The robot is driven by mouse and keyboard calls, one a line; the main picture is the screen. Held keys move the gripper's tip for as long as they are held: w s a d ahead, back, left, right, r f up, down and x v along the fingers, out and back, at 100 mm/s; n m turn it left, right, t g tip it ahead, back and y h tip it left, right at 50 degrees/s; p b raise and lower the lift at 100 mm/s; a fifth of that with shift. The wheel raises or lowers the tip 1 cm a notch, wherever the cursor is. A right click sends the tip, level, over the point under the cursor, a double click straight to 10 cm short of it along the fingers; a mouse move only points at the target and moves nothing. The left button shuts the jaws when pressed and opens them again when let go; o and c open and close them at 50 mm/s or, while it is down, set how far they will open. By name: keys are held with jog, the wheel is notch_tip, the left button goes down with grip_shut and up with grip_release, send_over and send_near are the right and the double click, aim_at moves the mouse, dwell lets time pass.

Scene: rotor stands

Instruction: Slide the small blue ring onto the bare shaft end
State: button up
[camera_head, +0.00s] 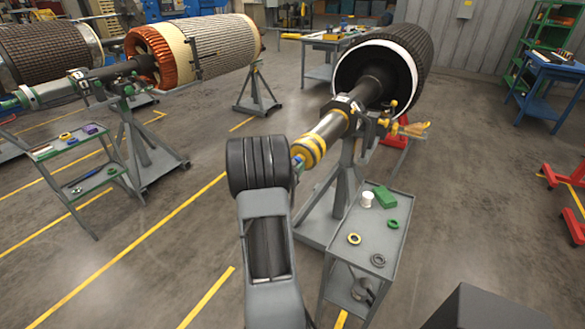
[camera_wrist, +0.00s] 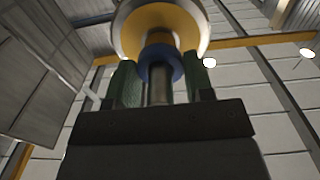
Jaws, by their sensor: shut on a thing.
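The small blue ring (camera_wrist: 147,66) is between the green fingers of my gripper (camera_wrist: 162,74), which is shut on it. Just beyond it in the wrist view is the shaft's yellow-faced collar (camera_wrist: 190,28). A grey cylinder (camera_wrist: 160,92) shows between the fingers on the near side of the ring. The ring seems to be around it, but I cannot tell how far it sits along the shaft. In the head view the steel shaft (camera_head: 328,128) carries yellow bands at its near end. My arm hides the ring and most of my gripper there.
A grey stand (camera_head: 347,165) supports the shaft, with the dark rotor (camera_head: 421,50) behind. A grey cart (camera_head: 398,232) right of my arm holds a green block (camera_head: 385,196), a white cup (camera_head: 367,199) and several rings. Another cart (camera_head: 72,143) stands left. Open floor lies between.

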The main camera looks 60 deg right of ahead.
jog(key=o, duration=1.4)
jog(key=shift+a, duration=4.55)
